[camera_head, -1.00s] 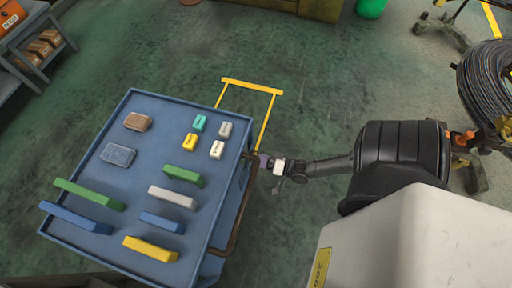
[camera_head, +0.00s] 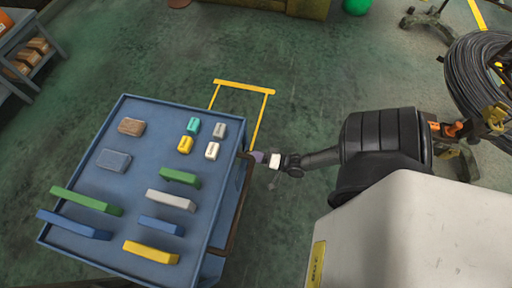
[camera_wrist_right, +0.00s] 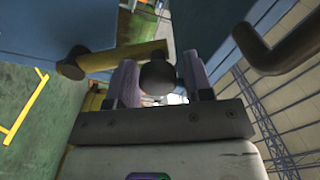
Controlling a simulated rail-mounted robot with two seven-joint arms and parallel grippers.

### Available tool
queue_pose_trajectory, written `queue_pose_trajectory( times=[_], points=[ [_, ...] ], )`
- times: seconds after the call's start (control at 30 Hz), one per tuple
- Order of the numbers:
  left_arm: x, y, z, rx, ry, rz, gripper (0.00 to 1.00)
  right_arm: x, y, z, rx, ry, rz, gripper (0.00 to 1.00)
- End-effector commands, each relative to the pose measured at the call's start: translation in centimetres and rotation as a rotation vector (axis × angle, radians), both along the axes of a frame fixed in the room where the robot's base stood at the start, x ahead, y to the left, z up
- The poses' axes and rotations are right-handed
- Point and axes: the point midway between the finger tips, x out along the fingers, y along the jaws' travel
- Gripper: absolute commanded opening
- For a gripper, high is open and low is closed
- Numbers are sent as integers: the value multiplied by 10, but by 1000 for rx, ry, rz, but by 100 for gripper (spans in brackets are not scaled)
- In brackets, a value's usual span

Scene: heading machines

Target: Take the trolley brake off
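The blue trolley (camera_head: 122,164) stands left of centre in the head view, with a brown handle bar (camera_head: 238,215) along its right side. My right gripper (camera_head: 258,157) is at the upper end of that side, just off the top's edge. In the right wrist view its purple fingers (camera_wrist_right: 160,82) stand on either side of a dark round knob (camera_wrist_right: 157,77). I cannot tell whether they press on it. A brass-coloured bar (camera_wrist_right: 125,57) with a dark round end lies just beyond them. Whether the knob belongs to the brake is unclear. My left gripper is out of view.
Several coloured bars and small blocks lie on the trolley top. A yellow floor outline (camera_head: 244,86) is behind the trolley. A wire coil (camera_head: 475,85) stands at the right, a shelf (camera_head: 30,62) at the upper left. Open green floor lies behind the trolley.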

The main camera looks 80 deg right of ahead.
Motion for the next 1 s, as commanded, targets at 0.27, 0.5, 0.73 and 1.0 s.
queue_pose_trajectory(
  times=[0.27, 0.5, 0.73, 1.0],
  points=[
    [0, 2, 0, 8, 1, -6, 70, 0, 0, -1, -1, 1, 0, 57],
    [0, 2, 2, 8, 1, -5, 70, -15, 0, -1, -2, 5, 1, 57],
    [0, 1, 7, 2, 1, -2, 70, -59, -1, -1, -2, 8, 0, 57],
    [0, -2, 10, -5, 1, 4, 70, -107, -1, -1, -1, 5, -1, 57]
  ],
)
